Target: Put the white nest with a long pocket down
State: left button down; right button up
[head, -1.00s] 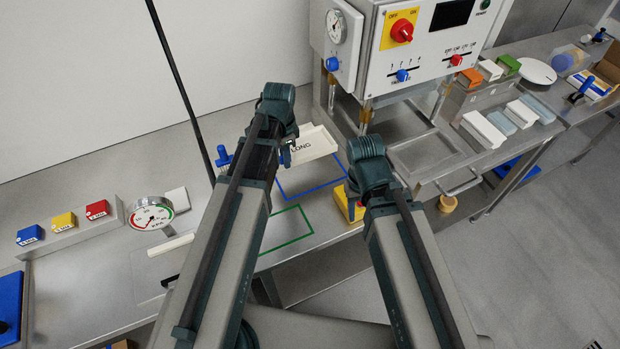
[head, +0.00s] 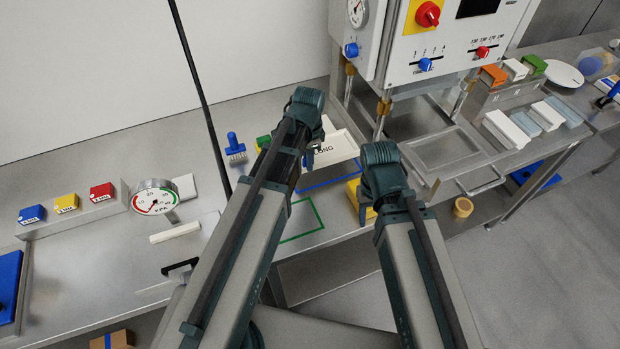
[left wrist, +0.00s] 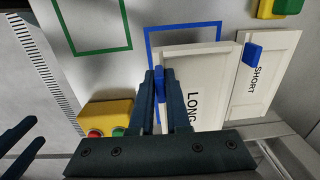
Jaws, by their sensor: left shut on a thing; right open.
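The white nest marked LONG (head: 340,144) is partly hidden by my left arm in the head view. In the left wrist view the nest (left wrist: 206,72) shows its lettering and overlaps part of the blue outline (left wrist: 149,42). My left gripper (left wrist: 160,84) is shut on the blue tab at its edge. Whether the nest touches the bench I cannot tell. My right gripper's arm end (head: 380,165) is right of it in the head view, fingertips hidden; dark fingers at the left edge of the wrist view look like my right gripper (left wrist: 38,130), open and empty.
A white SHORT nest (left wrist: 268,80) with a blue tab lies right beside the LONG one. A yellow button box (left wrist: 95,110) sits near the bench edge. A green outline (head: 318,212) is clear. The press machine (head: 440,50) stands behind to the right.

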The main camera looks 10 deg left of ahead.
pick_arm(q)
jog(key=shift+f+b, duration=2.55)
jog(key=shift+f, duration=0.65)
jog(key=shift+f, duration=0.2)
jog(key=c, duration=0.9)
grip_release()
jog(key=shift+r, duration=0.1)
